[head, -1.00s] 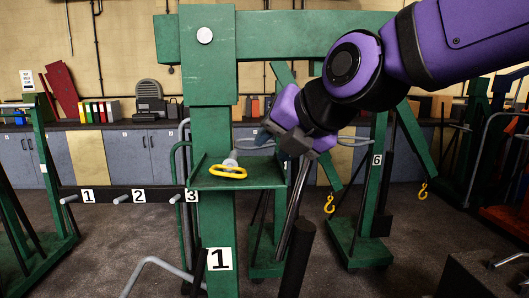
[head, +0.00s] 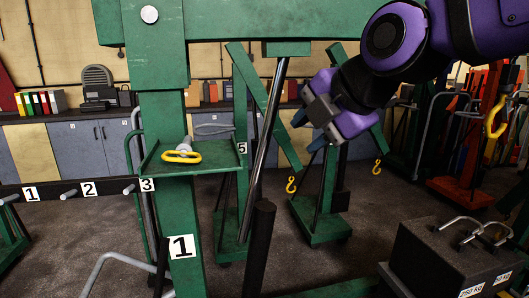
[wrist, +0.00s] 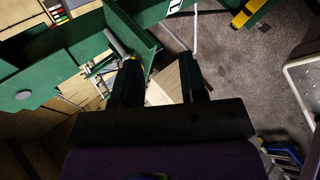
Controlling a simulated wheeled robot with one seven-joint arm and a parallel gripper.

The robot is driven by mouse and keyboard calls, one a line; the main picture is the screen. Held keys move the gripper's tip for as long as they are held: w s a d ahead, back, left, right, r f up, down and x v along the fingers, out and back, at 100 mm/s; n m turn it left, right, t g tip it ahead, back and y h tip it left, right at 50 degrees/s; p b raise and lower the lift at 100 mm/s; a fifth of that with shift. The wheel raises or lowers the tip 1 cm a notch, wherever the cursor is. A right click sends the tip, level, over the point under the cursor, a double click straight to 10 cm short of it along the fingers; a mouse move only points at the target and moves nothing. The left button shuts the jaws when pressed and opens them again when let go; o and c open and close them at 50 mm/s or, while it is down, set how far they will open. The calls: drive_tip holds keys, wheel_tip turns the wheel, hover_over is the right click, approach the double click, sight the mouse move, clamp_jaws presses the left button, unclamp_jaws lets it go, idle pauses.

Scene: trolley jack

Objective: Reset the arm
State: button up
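My purple and black arm reaches in from the upper right of the head view. My gripper (head: 309,131) is in the air to the right of the green tray (head: 215,166), apart from it. In the wrist view my gripper (wrist: 161,72) shows two dark fingers with a gap between them and nothing held. A shackle with a yellow loop (head: 182,157) and a grey pin lies on the tray of the green jack post (head: 163,110). In the wrist view a grey and yellow part near the left finger is partly hidden.
A green beam (head: 270,22) runs across the top. Black weights with grey handles (head: 452,262) stand at the lower right. Yellow hooks (head: 291,185) hang behind my gripper. A rail with numbered pegs (head: 68,193) is at left. Floor shows between the stands.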

drive_tip(key=s+d+f+m+h, duration=0.2)
drive_tip(key=s+d+m, duration=0.2)
drive_tip(key=d+m, duration=0.3)
drive_tip(key=s+d+f+m+g+h, duration=0.1)
drive_tip(key=s+d+f+m, duration=0.2)
drive_tip(key=s+d+m, duration=0.2)
drive_tip(key=s+d+f+m+g+h, duration=0.1)
drive_tip(key=s+d+m, duration=0.3)
drive_tip(key=d+m, duration=0.7)
drive_tip(key=f+m+h, duration=0.1)
drive_tip(key=m, duration=0.2)
drive_tip(key=shift+s+d+f+m+h, duration=0.2)
drive_tip(key=shift+f+m+h, duration=0.1)
drive_tip(key=shift+f, duration=0.1)
